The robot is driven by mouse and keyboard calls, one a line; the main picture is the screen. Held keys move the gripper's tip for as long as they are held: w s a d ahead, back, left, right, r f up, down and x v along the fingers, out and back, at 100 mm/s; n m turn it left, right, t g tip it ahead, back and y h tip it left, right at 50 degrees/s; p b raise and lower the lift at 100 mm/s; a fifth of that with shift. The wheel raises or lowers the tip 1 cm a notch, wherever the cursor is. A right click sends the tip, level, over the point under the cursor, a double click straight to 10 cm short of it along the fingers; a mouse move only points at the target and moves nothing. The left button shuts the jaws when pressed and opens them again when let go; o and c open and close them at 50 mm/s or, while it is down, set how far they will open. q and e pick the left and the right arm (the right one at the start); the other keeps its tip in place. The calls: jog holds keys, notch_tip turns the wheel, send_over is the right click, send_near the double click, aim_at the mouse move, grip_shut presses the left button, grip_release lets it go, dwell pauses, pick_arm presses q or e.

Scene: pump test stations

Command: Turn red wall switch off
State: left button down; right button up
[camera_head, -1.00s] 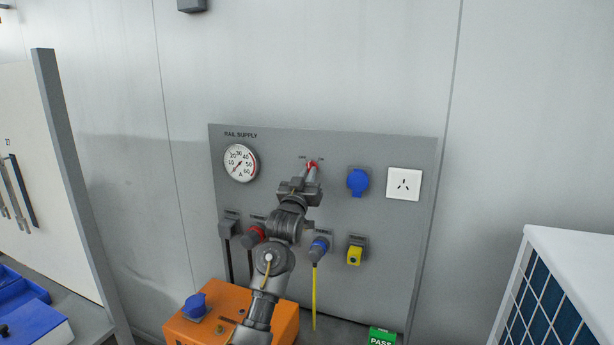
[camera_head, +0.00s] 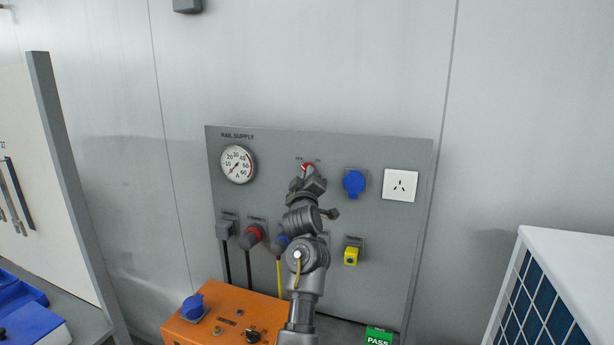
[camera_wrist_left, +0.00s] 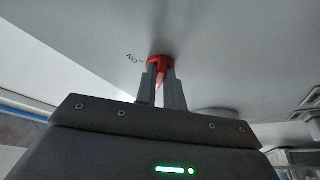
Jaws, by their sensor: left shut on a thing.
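The red wall switch (camera_head: 307,167) sits near the top middle of the grey RAIL SUPPLY panel (camera_head: 290,150), partly hidden by my gripper. In the left wrist view the red switch (camera_wrist_left: 160,65) shows between the two fingers, with a label reading "ON" to its left. My left gripper (camera_head: 307,175) is shut on the switch's red handle; its fingers also show in the left wrist view (camera_wrist_left: 160,82). In the head view the handle looks tilted, but its exact setting is hard to tell. My right gripper is not in view.
Below stands an orange box (camera_head: 225,318).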

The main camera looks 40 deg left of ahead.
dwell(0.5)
pick_arm(q)
jog(key=c, duration=1.5)
grip_release()
jog(key=b+v, duration=0.4)
jog(key=v, duration=0.7)
jog(key=shift+r, duration=0.1)
